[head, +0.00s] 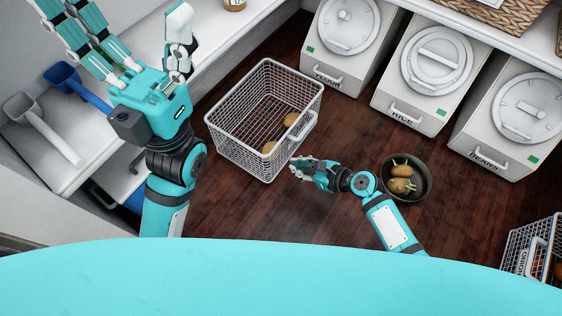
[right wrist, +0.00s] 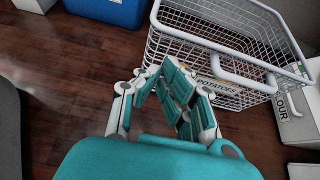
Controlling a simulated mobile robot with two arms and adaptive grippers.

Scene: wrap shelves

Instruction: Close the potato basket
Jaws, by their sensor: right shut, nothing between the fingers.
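The white wire potato basket (head: 231,148) stands on the dark wooden floor, out in the open, with a few potatoes (head: 270,146) inside. Its "POTATOES" label (right wrist: 218,92) and handle (right wrist: 235,78) show in the right wrist view. My right gripper (head: 298,167) is shut and empty, just outside the basket's lower right corner. In the right wrist view its fingers (right wrist: 163,75) overlap the basket's near side; I cannot tell whether they touch. My left gripper (head: 130,45) is open and empty, raised at the upper left.
A dark bowl (head: 423,188) with sprouted potatoes sits on the floor right of my right arm. White flour (head: 332,68), rice (head: 413,104) and beans (head: 490,155) bins line the upper right. An onion basket (head: 535,243) is at the right edge. Scoops lie on the left shelf (head: 100,150).

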